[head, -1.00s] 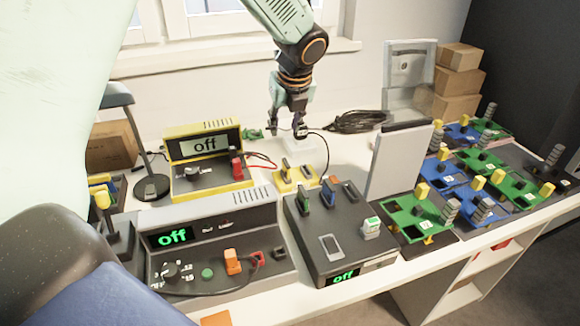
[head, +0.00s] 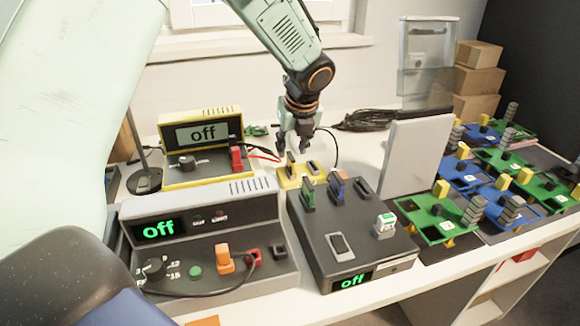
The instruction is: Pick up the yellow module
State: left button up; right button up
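The small yellow module (head: 284,182) lies on the white table near the middle of the head view, with dark upright parts on its top. It sits behind the dark grey box and to the right of the yellow-framed meter. My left gripper (head: 294,154) points down right over the module, its fingers apart with nothing seen between them. The fingertips are close to the module's dark top parts; I cannot tell whether they touch. The far side of the module is partly hidden by the gripper. My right gripper is not in view.
The yellow meter (head: 202,112) reading "off" stands left of the module. A grey power unit (head: 225,212) and a dark grey box (head: 310,230) stand in front. An upright grey panel (head: 415,157) is to the right, with green and blue boards beyond. Black cables (head: 375,119) lie behind.

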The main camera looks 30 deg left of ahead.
aim_at(292, 157)
pick_arm(q)
jog(key=b+x, duration=0.2)
jog(key=x, duration=0.3)
jog(key=shift+f+b, duration=0.25)
jog(key=shift+b, duration=0.1)
jog(key=shift+d+r, duration=0.15)
jog(key=shift+c, duration=0.6)
grip_shut()
